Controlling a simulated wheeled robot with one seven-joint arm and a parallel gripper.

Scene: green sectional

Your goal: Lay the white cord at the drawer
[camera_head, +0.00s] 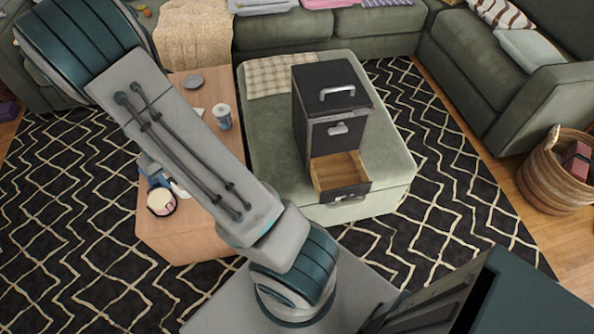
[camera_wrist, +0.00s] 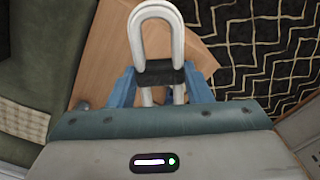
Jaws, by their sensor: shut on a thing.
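The white cord (camera_wrist: 150,22) is a looped bundle with a black band around its middle, seen in the wrist view. My gripper (camera_wrist: 160,88) is shut on it, with a blue finger on each side of the bundle. The loop sticks out beyond the fingers, over the wooden table. In the head view my arm hides most of the gripper. A dark two-drawer cabinet (camera_head: 314,92) stands upright on the green ottoman in the head view. Its lower drawer (camera_head: 340,172) is pulled open and its wooden inside looks empty. Its upper drawer (camera_head: 338,130) is shut.
The wooden table (camera_head: 180,240) stands left of the ottoman (camera_head: 265,140). A checked cloth (camera_head: 280,75) lies on the ottoman. A woven basket (camera_head: 552,178) stands at right.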

